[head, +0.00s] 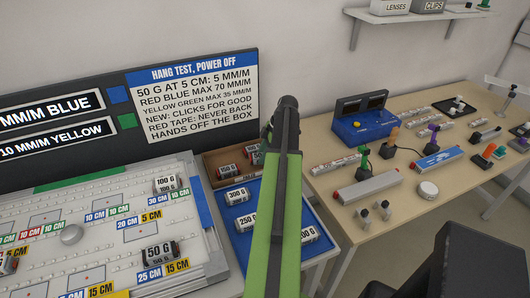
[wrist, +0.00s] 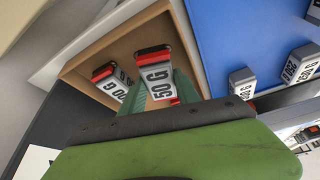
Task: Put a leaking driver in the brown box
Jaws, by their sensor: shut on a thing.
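The brown box (head: 212,161) stands beyond the blue tray, partly hidden by my green arm; its tan wall also shows in the wrist view (wrist: 92,52). My gripper (wrist: 160,88) has its green fingers shut on a driver (wrist: 153,72), a white and black block with red ends and a label that reads "50 G" in the part I see. The held driver is over or inside the box; whether it touches the floor is unclear. Another red-ended driver (wrist: 110,80) lies beside it in the box. A labelled driver (head: 227,170) shows in the box in the head view.
The white test board (head: 110,225) is at left, under a black sign. A wooden bench (head: 400,205) with tools is at right.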

